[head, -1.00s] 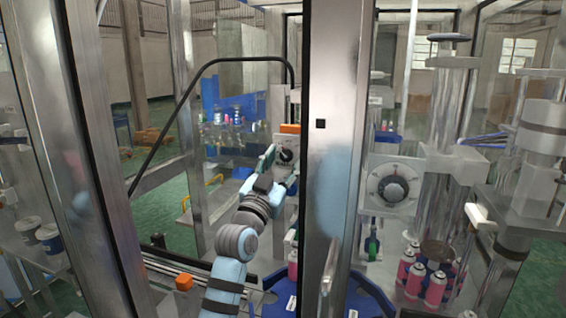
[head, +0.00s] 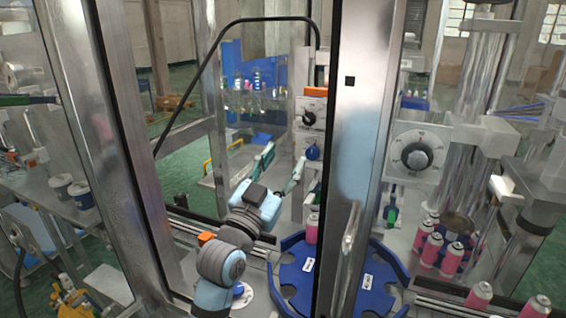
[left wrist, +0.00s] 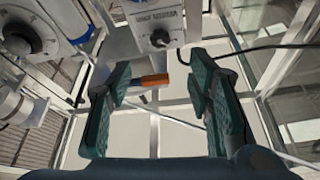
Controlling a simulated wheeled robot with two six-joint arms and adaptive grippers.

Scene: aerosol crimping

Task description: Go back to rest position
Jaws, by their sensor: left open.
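My left gripper (head: 279,168) is in the head view, inside the machine's frame, with its two green fingers spread apart and nothing between them. It is left of and a little below a white control box (head: 311,113) with a black knob and a blue knob under it. In the left wrist view the open fingers (left wrist: 163,105) show close up. A knob box (left wrist: 158,38) and an orange part (left wrist: 154,80) lie beyond them, apart from the fingers. My right gripper is not in view.
A metal post (head: 362,150) stands right of my left arm. A blue star-shaped guide (head: 292,275) lies below, beside a pink can (head: 311,229). More pink cans (head: 452,257) stand at right. A black bent rod (head: 190,95) arches over the opening.

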